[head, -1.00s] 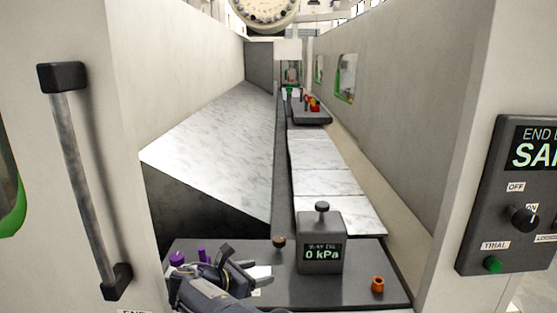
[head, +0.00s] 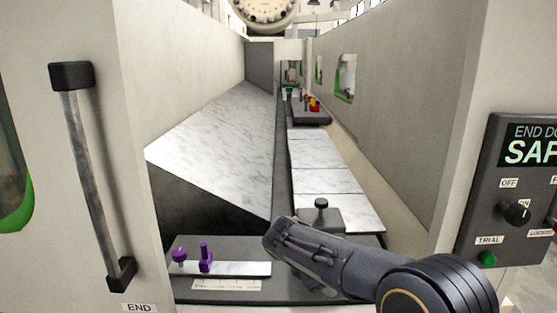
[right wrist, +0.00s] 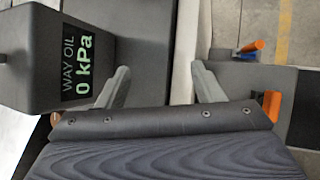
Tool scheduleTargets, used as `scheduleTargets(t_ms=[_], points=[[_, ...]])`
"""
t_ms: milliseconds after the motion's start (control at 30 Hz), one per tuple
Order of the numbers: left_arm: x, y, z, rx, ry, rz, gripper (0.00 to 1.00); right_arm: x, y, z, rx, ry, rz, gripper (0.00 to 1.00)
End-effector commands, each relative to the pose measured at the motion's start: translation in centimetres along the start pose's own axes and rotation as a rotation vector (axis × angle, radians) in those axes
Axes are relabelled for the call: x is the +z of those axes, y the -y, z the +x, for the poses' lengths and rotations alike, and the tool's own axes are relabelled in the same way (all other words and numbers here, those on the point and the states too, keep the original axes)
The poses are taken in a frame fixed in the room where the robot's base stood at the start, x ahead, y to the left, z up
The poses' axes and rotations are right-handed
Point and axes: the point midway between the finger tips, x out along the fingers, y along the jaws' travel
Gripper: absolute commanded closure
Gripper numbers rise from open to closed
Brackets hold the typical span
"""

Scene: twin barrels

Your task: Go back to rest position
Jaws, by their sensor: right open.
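My right gripper (right wrist: 161,70) shows in the right wrist view with two grey fingers spread apart and nothing between them. The grey WAY OIL box (right wrist: 72,55), reading 0 kPa, is left of the fingers there. Orange parts (right wrist: 271,104) are on the right side. In the head view my right arm comes in from the lower right across the dark front shelf (head: 190,296). It covers most of the WAY OIL box (head: 321,217), and its fingers cannot be made out there. My left gripper is in neither view.
Two purple knobs (head: 205,258) stand on a light strip at the shelf's left. A grey door handle (head: 88,180) is at the left. A control panel (head: 515,190) is on the right wall. Marble-patterned covers (head: 325,181) run back between the walls.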

Motion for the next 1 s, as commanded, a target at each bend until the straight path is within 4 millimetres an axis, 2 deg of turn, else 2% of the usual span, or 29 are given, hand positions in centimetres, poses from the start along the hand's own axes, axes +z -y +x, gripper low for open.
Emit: scheduleTargets(t_ms=[33,200,300,400,533,700,833,1000], points=[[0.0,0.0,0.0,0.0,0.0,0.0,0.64,2.7,1.7,0.2,-0.041,-0.064,0.108,0.39],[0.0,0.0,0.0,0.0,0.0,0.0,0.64,8.3,8.8,-0.3,-0.18,-0.276,0.486,0.39],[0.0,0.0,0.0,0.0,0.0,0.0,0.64,10.6,13.2,-1.2,-0.255,-0.385,0.71,0.39],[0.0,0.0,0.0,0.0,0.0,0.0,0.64,11.9,17.7,-2.4,-0.33,-0.482,0.934,0.39],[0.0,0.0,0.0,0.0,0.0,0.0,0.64,12.3,23.4,-4.2,-0.421,-0.594,1.224,0.39],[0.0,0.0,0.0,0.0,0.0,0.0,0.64,11.1,29.4,-5.9,-0.526,-0.705,1.568,0.39],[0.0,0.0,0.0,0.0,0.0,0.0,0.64,9.7,32.1,-6.6,-0.582,-0.757,1.751,0.39],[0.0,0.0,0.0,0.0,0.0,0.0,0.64,8.8,33.5,-6.8,-0.615,-0.786,1.858,0.39]])
